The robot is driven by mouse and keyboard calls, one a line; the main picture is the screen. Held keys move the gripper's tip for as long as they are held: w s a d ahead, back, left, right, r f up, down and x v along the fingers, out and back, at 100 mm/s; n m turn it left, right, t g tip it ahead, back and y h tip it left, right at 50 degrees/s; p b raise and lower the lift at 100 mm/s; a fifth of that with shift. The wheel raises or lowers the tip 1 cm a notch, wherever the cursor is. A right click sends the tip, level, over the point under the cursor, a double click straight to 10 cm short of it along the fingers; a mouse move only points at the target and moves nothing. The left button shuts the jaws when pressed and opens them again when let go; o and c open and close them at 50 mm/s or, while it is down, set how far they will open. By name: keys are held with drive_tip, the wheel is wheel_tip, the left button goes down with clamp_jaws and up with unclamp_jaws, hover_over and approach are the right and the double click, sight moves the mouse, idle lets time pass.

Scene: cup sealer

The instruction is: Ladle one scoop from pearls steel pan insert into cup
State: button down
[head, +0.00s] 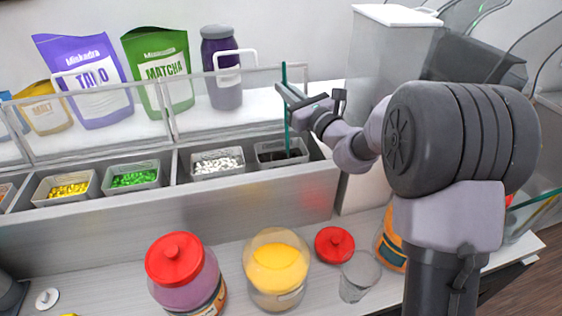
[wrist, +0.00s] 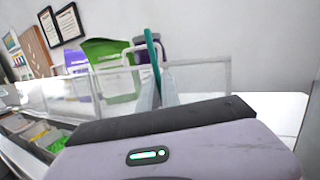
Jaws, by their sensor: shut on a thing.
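My gripper (head: 290,97) is shut on the teal handle of a ladle (head: 287,132), which stands roughly upright. The ladle's lower end reaches into the steel pan insert (head: 262,146) holding dark pearls, at the right end of the row. Its bowl is hidden, so I cannot tell whether it holds pearls. In the wrist view the ladle's handle (wrist: 153,52) rises between the fingertips (wrist: 158,95). A clear, empty-looking cup (head: 360,276) stands on the counter at lower right, well apart from the ladle.
Inserts with white (head: 217,164), green (head: 134,180) and yellow (head: 68,190) toppings sit left of the pearls. A clear guard (head: 120,116) runs behind them. A red-lidded jar (head: 178,265), a yellow-filled jar (head: 276,270) and a red lid (head: 334,244) are near the cup.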

drive_tip(key=shift+r+p, duration=3)
drive_tip(key=shift+r, duration=1.3)
drive_tip(key=shift+f, duration=0.1)
